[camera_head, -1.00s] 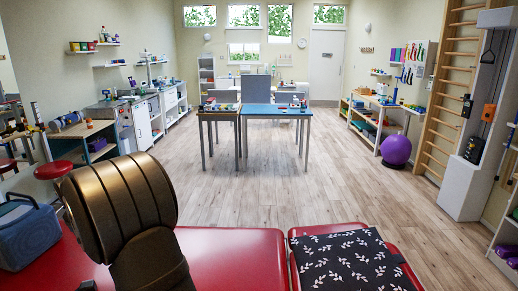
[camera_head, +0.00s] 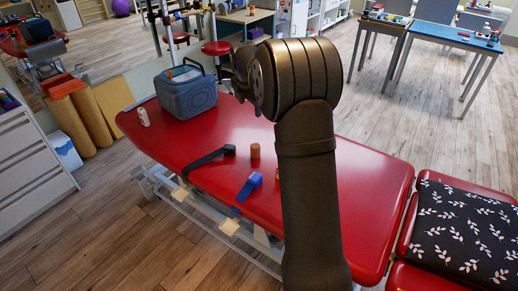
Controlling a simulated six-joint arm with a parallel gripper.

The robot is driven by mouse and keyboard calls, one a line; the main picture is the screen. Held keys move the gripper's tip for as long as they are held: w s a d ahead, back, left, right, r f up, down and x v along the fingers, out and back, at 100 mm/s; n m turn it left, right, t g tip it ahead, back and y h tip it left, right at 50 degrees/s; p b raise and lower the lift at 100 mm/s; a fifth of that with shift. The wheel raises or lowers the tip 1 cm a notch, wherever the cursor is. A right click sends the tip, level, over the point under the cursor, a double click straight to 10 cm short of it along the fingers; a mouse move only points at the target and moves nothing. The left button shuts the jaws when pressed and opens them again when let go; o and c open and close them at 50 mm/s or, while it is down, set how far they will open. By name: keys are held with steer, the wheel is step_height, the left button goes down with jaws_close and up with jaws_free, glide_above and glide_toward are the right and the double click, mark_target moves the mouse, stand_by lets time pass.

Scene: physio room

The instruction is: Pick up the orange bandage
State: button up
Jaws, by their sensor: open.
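The orange bandage (camera_head: 255,151) is a small brownish-orange upright roll on the red treatment table (camera_head: 350,168), left of my arm. My gripper (camera_head: 232,82) shows only partly, at the left of my dark wrist, raised above the table near the bag. It is open and apart from the bandage; its fingertips are hard to make out. Nothing shows held in it.
A blue roll (camera_head: 250,186) with a loose end lies just in front of the bandage. A black strap (camera_head: 209,159) lies to its left. A blue-grey bag (camera_head: 187,91) and a white bottle (camera_head: 143,117) stand farther back. A patterned black cushion (camera_head: 463,232) is at right.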

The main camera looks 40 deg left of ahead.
steer(key=w+a+f+m+g+h, duration=0.1)
steer(key=w+a+f+m, duration=0.25)
steer(key=w+m, duration=0.2)
steer(key=m+g, duration=0.2)
steer(key=m, duration=0.7)
glide_above(255, 146)
steer(key=shift+n+h, duration=0.25)
steer(key=shift+h, duration=0.15)
step_height(255, 146, down, 18)
steer(key=shift+s+f, duration=0.1)
steer(key=shift+f, duration=0.1)
steer(key=shift+w+f, duration=0.2)
steer(key=shift+f, duration=2.75)
steer(key=shift+c, duration=0.5)
steer(key=c, duration=1)
